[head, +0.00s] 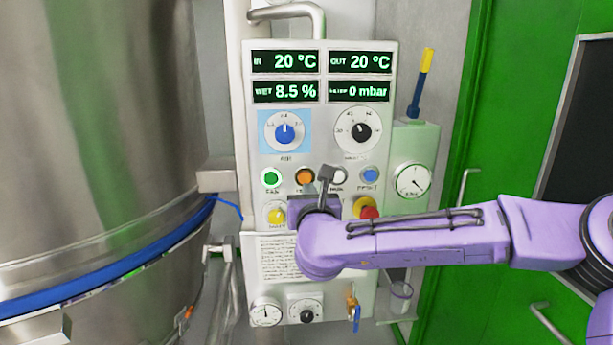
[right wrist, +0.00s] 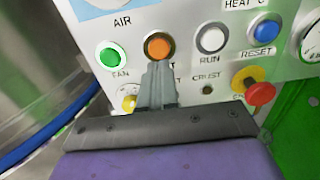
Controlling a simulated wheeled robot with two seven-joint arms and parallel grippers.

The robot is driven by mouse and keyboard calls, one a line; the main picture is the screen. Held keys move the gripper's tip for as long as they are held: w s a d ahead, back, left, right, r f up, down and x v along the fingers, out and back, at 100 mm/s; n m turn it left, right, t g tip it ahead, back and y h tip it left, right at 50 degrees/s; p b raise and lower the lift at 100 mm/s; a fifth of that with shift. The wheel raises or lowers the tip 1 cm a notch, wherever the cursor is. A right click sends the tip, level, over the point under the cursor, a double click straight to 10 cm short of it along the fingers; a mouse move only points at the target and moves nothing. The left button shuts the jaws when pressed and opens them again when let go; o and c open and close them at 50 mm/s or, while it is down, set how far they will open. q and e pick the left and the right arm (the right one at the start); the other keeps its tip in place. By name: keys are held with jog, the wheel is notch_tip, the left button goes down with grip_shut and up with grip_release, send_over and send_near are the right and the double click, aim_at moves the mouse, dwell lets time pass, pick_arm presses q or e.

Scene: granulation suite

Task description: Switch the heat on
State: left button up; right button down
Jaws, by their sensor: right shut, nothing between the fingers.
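An orange button (head: 305,177) sits on the control panel (head: 384,120), second in a row of round buttons. It also shows in the right wrist view (right wrist: 158,46), where its label is mostly hidden by my fingers. My right gripper (head: 326,172) is shut and empty, its fingers pointing at the panel. In the right wrist view its tips (right wrist: 157,66) overlap the lower edge of the orange button; I cannot tell whether they touch it. The green FAN button (head: 271,178) looks bright. The heat dial (head: 361,130) is above right. My left gripper is not in view.
White RUN (right wrist: 211,38) and blue RESET (right wrist: 264,31) buttons sit right of the orange one. A red knob on yellow (right wrist: 260,93) is below right. Displays (head: 284,62) read 20 °C in and out, 8.5 % and 0 mbar. A steel vessel (head: 100,130) stands left.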

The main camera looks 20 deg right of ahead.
aim_at(307, 175)
jog(key=w, duration=0.1)
jog(key=w+p, duration=0.1)
jog(key=w, duration=0.1)
jog(key=w+d+p, duration=0.1)
jog(key=w, duration=0.1)
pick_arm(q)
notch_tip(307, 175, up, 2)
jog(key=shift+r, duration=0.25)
pick_arm(e)
jog(key=shift+w+d+f+b, duration=0.2)
jog(key=shift+w+b, duration=0.15)
jog(key=shift+b, duration=0.45)
jog(key=shift+w+r, duration=0.1)
jog(key=shift+r, duration=0.45)
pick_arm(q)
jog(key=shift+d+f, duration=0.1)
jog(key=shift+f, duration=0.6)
